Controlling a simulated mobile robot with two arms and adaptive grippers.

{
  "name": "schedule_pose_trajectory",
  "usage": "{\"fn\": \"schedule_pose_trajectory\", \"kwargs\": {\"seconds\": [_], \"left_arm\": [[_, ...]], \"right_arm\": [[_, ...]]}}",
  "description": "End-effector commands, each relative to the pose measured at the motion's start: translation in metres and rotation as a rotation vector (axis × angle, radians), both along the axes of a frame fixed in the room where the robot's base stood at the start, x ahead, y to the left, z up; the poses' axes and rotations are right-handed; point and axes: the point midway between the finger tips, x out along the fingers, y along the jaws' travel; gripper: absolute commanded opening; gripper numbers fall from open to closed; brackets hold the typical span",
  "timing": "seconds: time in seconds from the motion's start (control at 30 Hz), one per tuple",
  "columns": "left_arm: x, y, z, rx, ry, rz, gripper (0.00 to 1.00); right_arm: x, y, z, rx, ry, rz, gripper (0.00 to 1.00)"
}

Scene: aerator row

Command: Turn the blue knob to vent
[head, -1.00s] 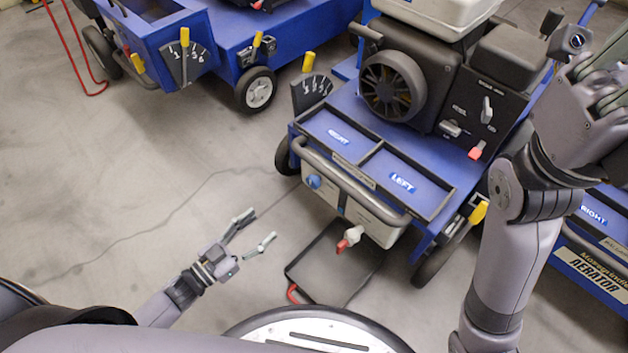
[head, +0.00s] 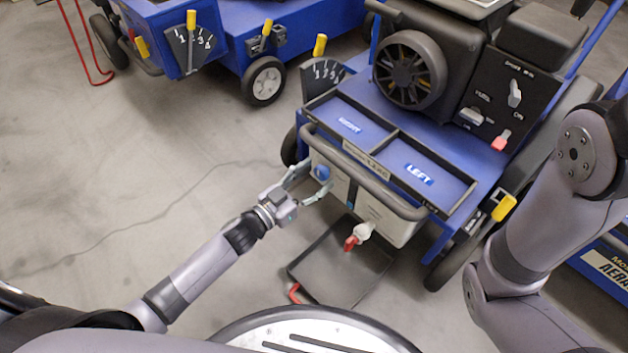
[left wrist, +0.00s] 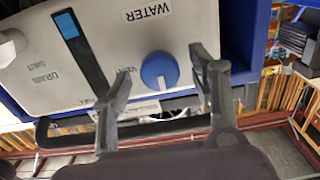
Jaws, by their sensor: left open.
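The blue knob (head: 321,172) is on the pale water tank panel (head: 398,226) at the front of the blue aerator. In the left wrist view the knob (left wrist: 159,70) is round, with a white mark on its lower side, below the WATER label (left wrist: 148,12). My left gripper (head: 312,180) is open right at the knob. In the left wrist view its fingers (left wrist: 160,72) stand on either side of the knob, with gaps visible; depth is hard to judge. My right gripper is out of frame.
A grey bar (head: 365,172) runs above the panel. A red-handled drain valve (head: 357,237) sits right of the knob, above a black tray (head: 318,264) on the floor. Another blue machine (head: 225,62) stands at the back left. The floor at left is clear.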

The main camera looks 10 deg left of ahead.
Motion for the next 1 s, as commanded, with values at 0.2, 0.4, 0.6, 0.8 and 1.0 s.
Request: {"fn": "schedule_pose_trajectory", "kwargs": {"seconds": [0.2, 0.4, 0.6, 0.8, 1.0], "left_arm": [[0.001, -0.0008, 0.0003, 0.001, 0.001, 0.0, 0.55], [0.0007, -0.0007, 0.0001, 0.001, 0.001, 0.0, 0.45], [0.0006, -0.0007, 0.0, 0.0, 0.0, 0.0, 0.31], [0.0008, -0.0005, 0.0, 0.001, 0.001, 0.0, 0.18], [0.0007, -0.0004, -0.0001, 0.001, 0.001, 0.001, 0.06]], "right_arm": [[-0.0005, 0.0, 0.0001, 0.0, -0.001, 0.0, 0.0], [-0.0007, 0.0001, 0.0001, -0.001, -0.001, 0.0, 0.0], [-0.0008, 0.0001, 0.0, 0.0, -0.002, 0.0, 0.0], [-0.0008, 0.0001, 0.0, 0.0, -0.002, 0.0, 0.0], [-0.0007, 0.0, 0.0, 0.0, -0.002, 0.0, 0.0]]}}
